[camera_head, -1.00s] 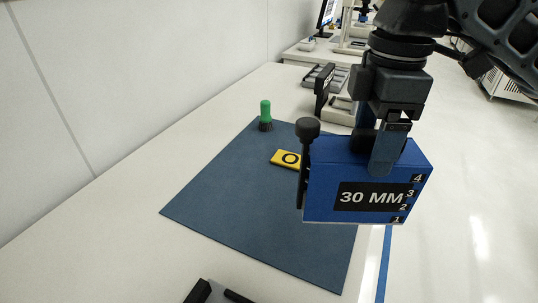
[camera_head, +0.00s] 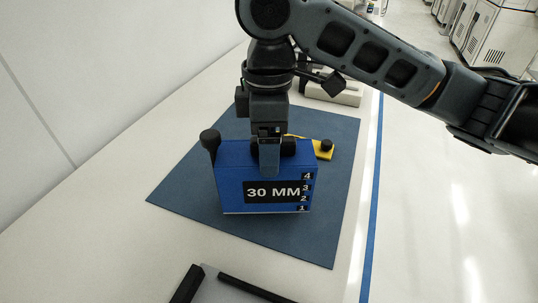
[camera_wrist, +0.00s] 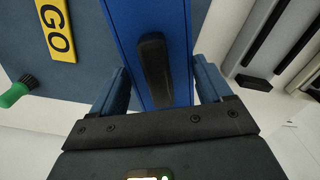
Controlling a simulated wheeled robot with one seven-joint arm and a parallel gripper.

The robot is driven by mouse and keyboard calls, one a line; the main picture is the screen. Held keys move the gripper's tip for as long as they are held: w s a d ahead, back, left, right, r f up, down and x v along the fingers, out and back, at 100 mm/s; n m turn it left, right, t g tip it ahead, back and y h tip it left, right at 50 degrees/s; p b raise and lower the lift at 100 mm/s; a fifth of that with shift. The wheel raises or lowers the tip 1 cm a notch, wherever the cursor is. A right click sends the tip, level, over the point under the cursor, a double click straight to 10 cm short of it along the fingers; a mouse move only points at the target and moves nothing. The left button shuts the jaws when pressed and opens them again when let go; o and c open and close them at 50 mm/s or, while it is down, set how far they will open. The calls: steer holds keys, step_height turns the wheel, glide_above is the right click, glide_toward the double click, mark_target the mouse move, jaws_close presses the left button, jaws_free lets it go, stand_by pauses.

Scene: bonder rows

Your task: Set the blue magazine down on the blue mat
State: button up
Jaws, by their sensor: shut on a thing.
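The blue magazine (camera_head: 228,190) is upright, with a black "30 MM" label, digits along its right edge and a black knob at its top left. My gripper (camera_head: 270,165) is shut on its top from above. The magazine is over the blue mat (camera_head: 335,185); I cannot tell whether its underside touches the mat. In the wrist view, the magazine (camera_wrist: 178,30) with its black handle lies between the two fingers of my gripper (camera_wrist: 163,88). The mat (camera_wrist: 85,75) shows to its left there.
A yellow tag (camera_head: 322,150) lies on the mat behind the magazine; it reads "GO" in the wrist view (camera_wrist: 57,32). A green-handled brush (camera_wrist: 18,92) shows at the left there. A dark-railed fixture (camera_head: 235,288) is at the front. The mat's left and front right are bare.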

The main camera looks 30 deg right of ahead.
steer(key=shift+f, duration=1.85)
steer(key=o, duration=1.5)
steer(key=shift+o, duration=0.2)
steer(key=shift+r, duration=0.15)
step_height(320, 180, up, 12)
steer(key=shift+r, duration=0.1)
steer(key=shift+s, duration=0.1)
